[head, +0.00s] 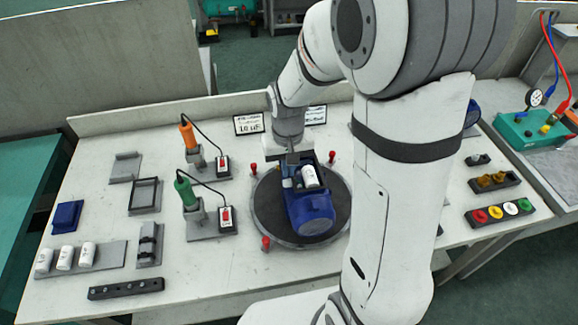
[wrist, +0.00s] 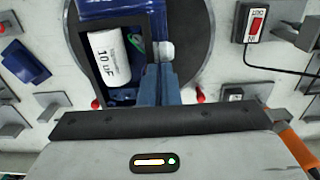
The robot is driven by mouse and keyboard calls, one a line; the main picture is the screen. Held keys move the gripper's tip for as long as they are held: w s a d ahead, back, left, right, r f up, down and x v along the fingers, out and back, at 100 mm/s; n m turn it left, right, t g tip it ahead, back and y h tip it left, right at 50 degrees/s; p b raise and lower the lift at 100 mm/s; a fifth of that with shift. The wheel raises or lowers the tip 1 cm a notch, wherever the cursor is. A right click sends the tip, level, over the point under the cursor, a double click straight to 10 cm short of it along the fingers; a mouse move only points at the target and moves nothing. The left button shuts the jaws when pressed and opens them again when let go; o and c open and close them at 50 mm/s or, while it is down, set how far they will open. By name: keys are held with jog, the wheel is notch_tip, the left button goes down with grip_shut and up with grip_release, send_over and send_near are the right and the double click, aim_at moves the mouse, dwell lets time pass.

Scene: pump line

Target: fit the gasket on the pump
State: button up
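The blue pump (head: 310,213) lies on a dark round turntable (head: 262,205) at the middle of the bench. Its box is open, with a white cylinder marked 10 uF (wrist: 110,58) inside. A black rectangular frame (head: 131,196), which looks like the gasket, is on a grey holder left of the pump, well away from my gripper. My gripper (wrist: 160,68) is over the box edge, its blue fingers close together. A small white part (wrist: 166,51) shows at the fingertips; I cannot tell whether they touch it.
Green (head: 185,190) and orange (head: 187,132) screwdriver-like tools stand left of the turntable, with cables to switch boxes. A blue cover (head: 67,216) and several white cylinders (head: 65,258) are at far left. Red pegs (head: 266,243) surround the turntable. A tray of coloured discs (head: 497,213) is at right.

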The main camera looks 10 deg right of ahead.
jog(key=shift+d+r+p, duration=0.1)
jog(key=shift+r+p, duration=0.7)
jog(key=shift+r, duration=0.3)
jog(key=shift+o, duration=0.4)
jog(key=o, duration=0.5)
jog(key=shift+r, duration=0.1)
notch_tip(320, 180, up, 6)
jog(key=p, duration=0.4)
